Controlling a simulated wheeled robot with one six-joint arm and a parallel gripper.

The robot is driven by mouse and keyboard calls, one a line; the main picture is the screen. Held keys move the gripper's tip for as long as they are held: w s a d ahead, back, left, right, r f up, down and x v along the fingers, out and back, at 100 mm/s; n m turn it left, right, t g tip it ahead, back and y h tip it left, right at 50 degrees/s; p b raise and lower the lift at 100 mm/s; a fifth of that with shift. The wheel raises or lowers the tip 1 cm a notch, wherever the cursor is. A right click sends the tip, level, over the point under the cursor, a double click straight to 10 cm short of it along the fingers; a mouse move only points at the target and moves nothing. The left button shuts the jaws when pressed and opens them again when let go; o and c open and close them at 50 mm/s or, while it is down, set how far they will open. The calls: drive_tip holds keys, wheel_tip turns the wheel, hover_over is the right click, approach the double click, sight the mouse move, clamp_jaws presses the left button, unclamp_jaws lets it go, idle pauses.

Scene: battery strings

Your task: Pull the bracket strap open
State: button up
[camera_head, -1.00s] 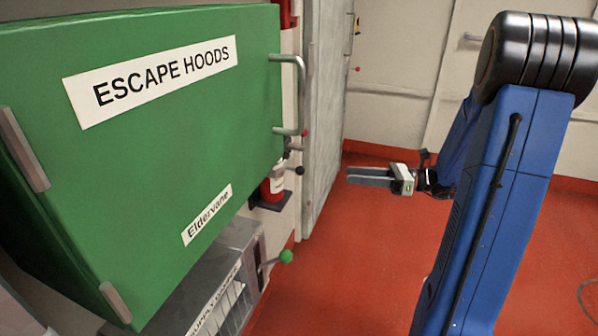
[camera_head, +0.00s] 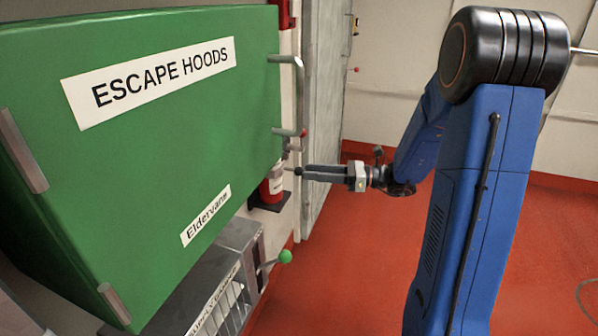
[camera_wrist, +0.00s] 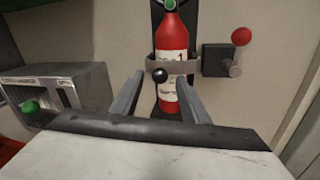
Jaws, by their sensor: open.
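A red fire extinguisher (camera_wrist: 172,42) stands upright against the wall in the wrist view, with a grey bracket strap (camera_wrist: 190,65) across its front. A black ball knob (camera_wrist: 159,75) sits at the strap's front. My gripper (camera_wrist: 160,78) is open and empty, its two fingers apart on either side of the knob in the picture; I cannot tell whether the fingertips reach it. In the head view my gripper (camera_head: 306,172) is just right of the extinguisher (camera_head: 272,188), whose upper part is hidden by the green cabinet.
A green escape hoods cabinet (camera_head: 150,190) fills the left of the head view. Below it is a grey unit with a green-knobbed lever (camera_head: 285,256). A red-knobbed lever (camera_wrist: 240,37) is right of the extinguisher. Red floor (camera_head: 350,270) is clear.

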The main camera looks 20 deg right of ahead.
sight(299, 170)
drive_tip(key=shift+x, duration=2.4)
clamp_jaws()
